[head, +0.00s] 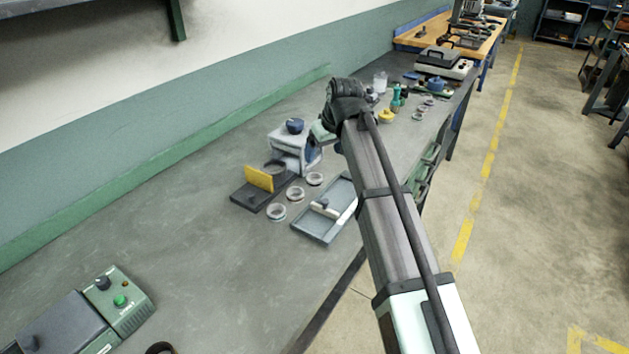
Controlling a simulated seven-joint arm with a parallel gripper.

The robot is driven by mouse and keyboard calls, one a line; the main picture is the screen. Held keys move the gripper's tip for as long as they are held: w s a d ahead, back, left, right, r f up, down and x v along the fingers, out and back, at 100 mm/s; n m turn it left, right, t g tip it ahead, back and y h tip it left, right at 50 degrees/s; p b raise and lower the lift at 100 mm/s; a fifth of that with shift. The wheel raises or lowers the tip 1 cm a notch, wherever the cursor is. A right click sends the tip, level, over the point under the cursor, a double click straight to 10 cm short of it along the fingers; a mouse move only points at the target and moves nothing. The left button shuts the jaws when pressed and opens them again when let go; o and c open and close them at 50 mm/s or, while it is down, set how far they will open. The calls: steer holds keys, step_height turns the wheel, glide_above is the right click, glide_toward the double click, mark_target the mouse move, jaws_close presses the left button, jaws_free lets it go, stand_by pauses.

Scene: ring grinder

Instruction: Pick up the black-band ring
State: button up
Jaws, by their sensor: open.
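Three small rings lie in a slanted row on the grey bench: a near ring (276,212), a middle ring (295,194) and a far ring (314,179). All look pale grey with darker shading; I cannot tell which carries a black band. My gripper (318,137) is at the end of my raised arm, beside the white grinder-like machine (287,148), beyond the row of rings. It is open. Its fingertips are small and hard to make out, and no ring shows between them.
A black fixture with a yellow plate (259,178) stands left of the rings. A shallow grey tray (317,229) lies right of them, partly behind my arm. A green control box (122,299) is at the lower left. More rings (418,115) lie farther back. The bench's left middle is clear.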

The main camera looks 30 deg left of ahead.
glide_toward(316, 175)
steer(key=shift+s+a+f, duration=0.15)
steer(key=shift+s+f, duration=0.25)
steer(key=shift+f, duration=0.2)
steer(key=shift+s+a+f, duration=0.15)
steer(key=shift+s+f, duration=0.25)
steer(key=shift+f, duration=0.2)
steer(key=shift+x, duration=2.65)
steer(key=shift+w+d, duration=0.1)
steer(key=shift+d, duration=0.05)
steer(key=shift+c, duration=0.2)
steer(key=c, duration=1.2)
steer(key=shift+o, duration=0.2)
steer(key=shift+r, duration=0.1)
